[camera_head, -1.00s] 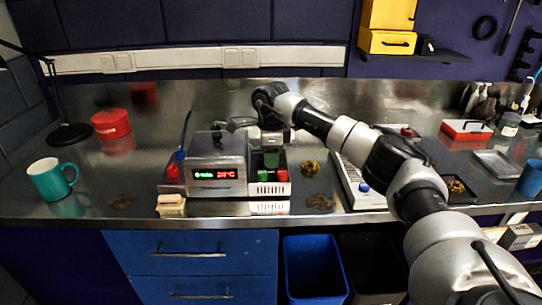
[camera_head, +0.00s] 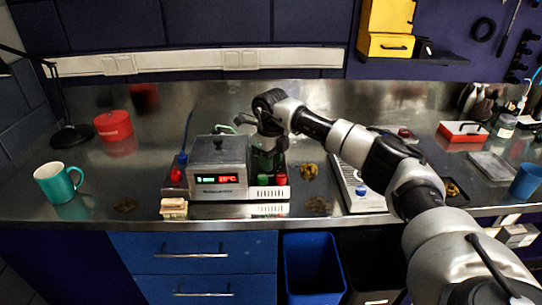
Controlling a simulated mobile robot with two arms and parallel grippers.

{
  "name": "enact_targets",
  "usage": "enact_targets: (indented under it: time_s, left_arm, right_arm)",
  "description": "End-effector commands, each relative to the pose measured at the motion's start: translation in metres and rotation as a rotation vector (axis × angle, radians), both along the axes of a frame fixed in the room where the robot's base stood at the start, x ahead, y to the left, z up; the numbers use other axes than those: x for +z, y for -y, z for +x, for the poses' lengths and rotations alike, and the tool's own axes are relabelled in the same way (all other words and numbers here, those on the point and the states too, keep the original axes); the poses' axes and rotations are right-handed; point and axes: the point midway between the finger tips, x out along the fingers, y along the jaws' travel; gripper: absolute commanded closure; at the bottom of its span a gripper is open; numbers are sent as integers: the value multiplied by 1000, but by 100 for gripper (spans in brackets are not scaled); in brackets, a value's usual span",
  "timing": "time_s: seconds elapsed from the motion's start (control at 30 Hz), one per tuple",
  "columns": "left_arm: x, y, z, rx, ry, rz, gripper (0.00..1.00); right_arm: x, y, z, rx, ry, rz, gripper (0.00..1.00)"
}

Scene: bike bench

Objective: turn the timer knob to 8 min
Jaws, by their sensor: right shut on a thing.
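The ultrasonic-cleaner-like metal box (camera_head: 218,168) stands on the bench left of centre. Its front display (camera_head: 215,180) shows small green characters on the left and red ones on the right; the green digits are too small to read surely. A control panel with a green button (camera_head: 264,181) and a red button (camera_head: 281,179) adjoins it on the right. My right gripper (camera_head: 268,166) points down over this panel, just behind the green button. It is shut on the timer knob, which the fingers mostly hide. My left gripper is not in view.
A teal mug (camera_head: 55,182) and a red tin (camera_head: 113,126) stand at left. A small beige block (camera_head: 174,208) lies before the box. A pale long device (camera_head: 359,186) lies under my right arm. A red case (camera_head: 462,131) and blue cup (camera_head: 526,181) are at right.

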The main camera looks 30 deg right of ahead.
Motion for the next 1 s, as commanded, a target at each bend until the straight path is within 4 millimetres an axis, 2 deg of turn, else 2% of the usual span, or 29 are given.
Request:
enact_targets:
  time_s: [1.0]
  left_arm:
    - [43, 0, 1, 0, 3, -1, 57]
  right_arm:
    - [4, 1, 1, -968, 5, 1, 90]
